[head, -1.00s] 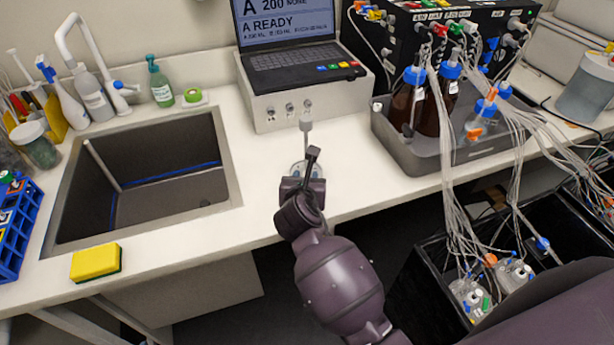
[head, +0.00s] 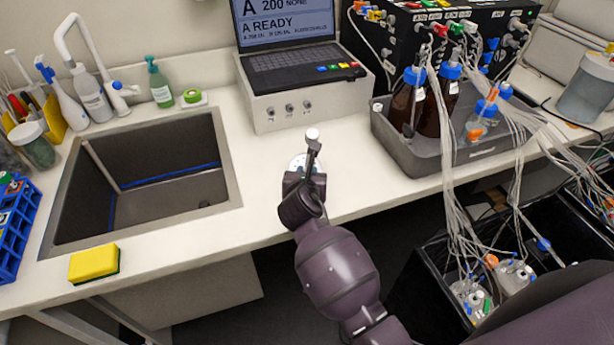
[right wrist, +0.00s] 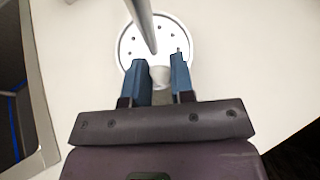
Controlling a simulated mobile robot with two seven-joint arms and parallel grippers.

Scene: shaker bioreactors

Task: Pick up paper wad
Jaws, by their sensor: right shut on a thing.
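My right gripper (head: 313,148) is over the white counter in front of the laptop's box. In the right wrist view, its blue fingers (right wrist: 161,78) are shut on a small white piece, apparently the paper wad (right wrist: 161,76), mostly hidden between them. Just beyond the fingers is a round white disc with small holes (right wrist: 178,27) and a grey rod (right wrist: 141,20) across it. In the head view, a pale rounded knob (head: 312,133) shows above the fingertips, and the disc (head: 296,163) is partly hidden behind the gripper. My left gripper is not in view.
A sink (head: 230,190) is to the left, with a yellow sponge (head: 94,263) at the counter's front edge. The laptop (head: 292,58) sits on a white box (head: 290,108). A grey tray with bottles (head: 400,158) and hanging tubes is to the right.

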